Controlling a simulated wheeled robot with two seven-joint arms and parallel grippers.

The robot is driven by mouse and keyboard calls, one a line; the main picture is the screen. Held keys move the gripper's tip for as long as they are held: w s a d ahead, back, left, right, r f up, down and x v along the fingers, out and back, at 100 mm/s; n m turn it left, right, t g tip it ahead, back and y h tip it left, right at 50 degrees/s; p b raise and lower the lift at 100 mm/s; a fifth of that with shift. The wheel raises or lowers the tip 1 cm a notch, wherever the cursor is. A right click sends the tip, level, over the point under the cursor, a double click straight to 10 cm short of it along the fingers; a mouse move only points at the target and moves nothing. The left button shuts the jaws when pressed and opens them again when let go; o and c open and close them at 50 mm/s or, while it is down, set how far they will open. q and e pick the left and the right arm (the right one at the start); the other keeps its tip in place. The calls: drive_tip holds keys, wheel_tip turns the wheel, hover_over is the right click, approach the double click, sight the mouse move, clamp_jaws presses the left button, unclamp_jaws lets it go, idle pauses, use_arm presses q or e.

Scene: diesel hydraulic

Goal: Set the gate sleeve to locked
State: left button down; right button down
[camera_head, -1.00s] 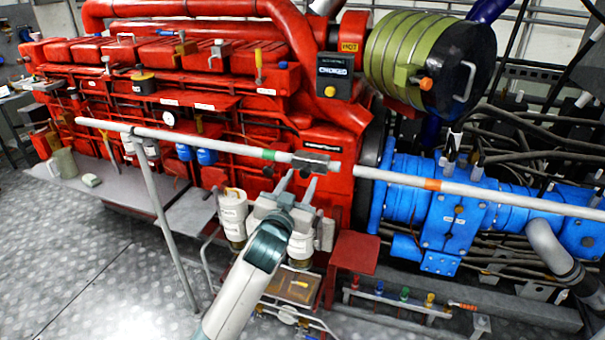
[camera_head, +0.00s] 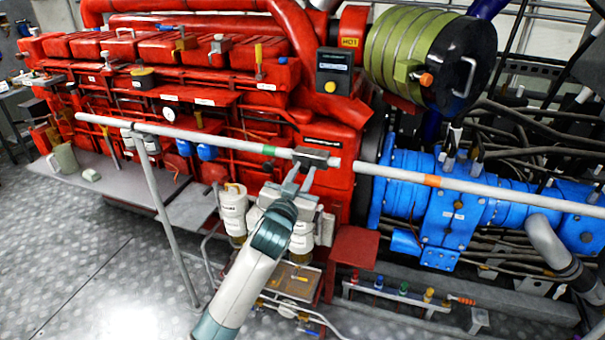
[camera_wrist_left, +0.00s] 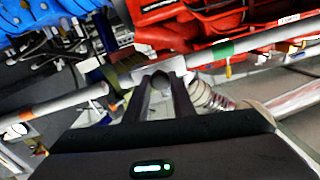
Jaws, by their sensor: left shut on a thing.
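The gate sleeve (camera_head: 318,158) is a dark grey block around a pale horizontal rail (camera_head: 210,143). It sits near the rail's right end, between the green band and a narrow gap. Across the gap, a second pale rail (camera_head: 480,190) with an orange band continues to the right. My left gripper (camera_head: 300,177) reaches up from below and is shut on the sleeve's underside. In the left wrist view the fingertips (camera_wrist_left: 158,82) meet under the grey sleeve (camera_wrist_left: 158,72); the exact contact is partly hidden. The second rail's end (camera_wrist_left: 98,91) stands apart from the sleeve. My right gripper is not in view.
A red engine (camera_head: 230,95) stands behind the rail, with a blue cylindrical unit (camera_head: 450,200) at right. A grey post (camera_head: 165,220) supports the rail. White canisters (camera_head: 234,208) are close beside my left gripper. The floor at lower left is clear.

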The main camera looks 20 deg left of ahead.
use_arm(q)
drive_tip(key=d, duration=1)
drive_tip(key=shift+s+b, duration=0.2)
drive_tip(key=shift+b, duration=0.1)
drive_tip(key=shift+d, duration=0.1)
drive_tip(key=c, duration=1.7)
unclamp_jaws()
drive_tip(key=shift+c, duration=0.2)
drive_tip(key=shift+o, duration=1.1)
drive_tip(key=shift+d, duration=0.2)
drive_tip(key=shift+a, duration=0.1)
